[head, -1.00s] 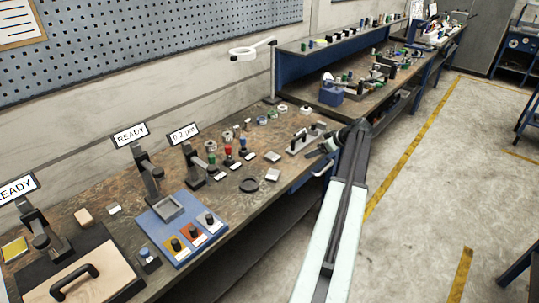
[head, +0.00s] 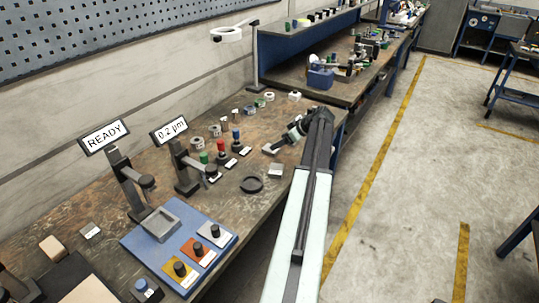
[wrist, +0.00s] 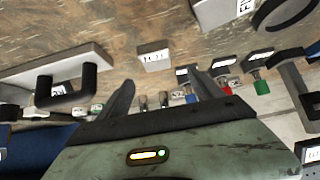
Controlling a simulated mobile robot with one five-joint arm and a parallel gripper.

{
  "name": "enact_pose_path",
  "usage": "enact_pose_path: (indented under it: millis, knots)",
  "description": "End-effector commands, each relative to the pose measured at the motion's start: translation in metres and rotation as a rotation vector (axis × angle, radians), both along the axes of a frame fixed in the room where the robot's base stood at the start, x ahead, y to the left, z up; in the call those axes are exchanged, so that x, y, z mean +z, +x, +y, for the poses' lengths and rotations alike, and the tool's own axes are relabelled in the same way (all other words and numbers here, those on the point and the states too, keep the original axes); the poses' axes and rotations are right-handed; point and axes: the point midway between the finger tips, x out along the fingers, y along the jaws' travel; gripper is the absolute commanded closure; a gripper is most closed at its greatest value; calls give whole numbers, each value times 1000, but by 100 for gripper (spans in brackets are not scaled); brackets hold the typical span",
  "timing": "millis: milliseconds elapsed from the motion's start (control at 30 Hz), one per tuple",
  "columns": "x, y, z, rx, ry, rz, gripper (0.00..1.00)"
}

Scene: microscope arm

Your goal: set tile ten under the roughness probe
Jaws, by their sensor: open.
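My gripper (head: 290,135) is open and empty above the bench, seen from behind my arm in the head view. In the wrist view its two fingers (wrist: 163,95) are apart. A small pale tile (wrist: 153,56) with a dark marking lies flat beyond and between the fingertips; I cannot read its number surely. It seems to be the pale tile (head: 269,149) left of my gripper in the head view. A dark stand (head: 183,170) with a "0.2 µm" display (head: 169,130) looks like the roughness probe, further left.
A larger grey block (head: 275,171) and a black ring (head: 252,185) lie near the bench edge. Red, green and blue knobbed pieces (head: 221,152) stand by the probe. A handled fixture (wrist: 60,75) is left in the wrist view. A blue board (head: 140,240) lies left.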

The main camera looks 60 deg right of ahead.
Motion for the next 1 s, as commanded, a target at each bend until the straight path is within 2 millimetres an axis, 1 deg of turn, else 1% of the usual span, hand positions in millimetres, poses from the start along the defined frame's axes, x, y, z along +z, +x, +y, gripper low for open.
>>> enact_pose_path:
  millis: [100,267,433,567,633,700,800,967,1000]
  knots:
    - [-2,-4,-3,-8,0,0,25]
    - [-20,3,-8,-16,-1,0,25]
    - [-22,4,-10,-23,0,0,25]
    - [-39,12,-12,-23,1,0,25]
    - [-51,19,-13,-24,0,0,25]
    - [-59,28,-13,-23,-1,0,25]
    - [-61,34,-13,-25,0,0,25]
    - [-58,33,-13,-25,0,0,25]
    - [-58,33,-13,-26,1,0,33]
